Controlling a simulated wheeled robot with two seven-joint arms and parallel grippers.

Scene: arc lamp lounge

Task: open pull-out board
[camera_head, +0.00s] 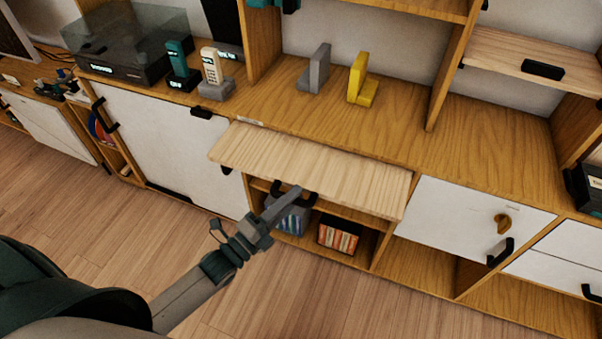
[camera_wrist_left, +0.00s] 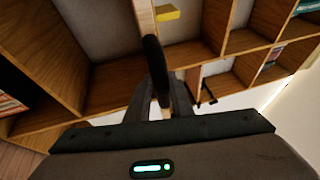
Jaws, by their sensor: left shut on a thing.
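The pull-out board (camera_head: 310,165) is a pale wooden panel that sticks out from the cabinet under the countertop, in the middle of the head view. A black bar handle (camera_head: 309,199) sits at its front edge. My left gripper (camera_head: 287,198) is at the left part of this handle and shut on it. In the left wrist view the black handle (camera_wrist_left: 154,60) rises between my two fingers. The fingers partly hide the handle. My right gripper is not in view.
Below the board, an open shelf holds a box of books (camera_head: 339,236). Yellow (camera_head: 361,82) and grey (camera_head: 315,70) bookends and two phones stand on the countertop. Floor in front is clear.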

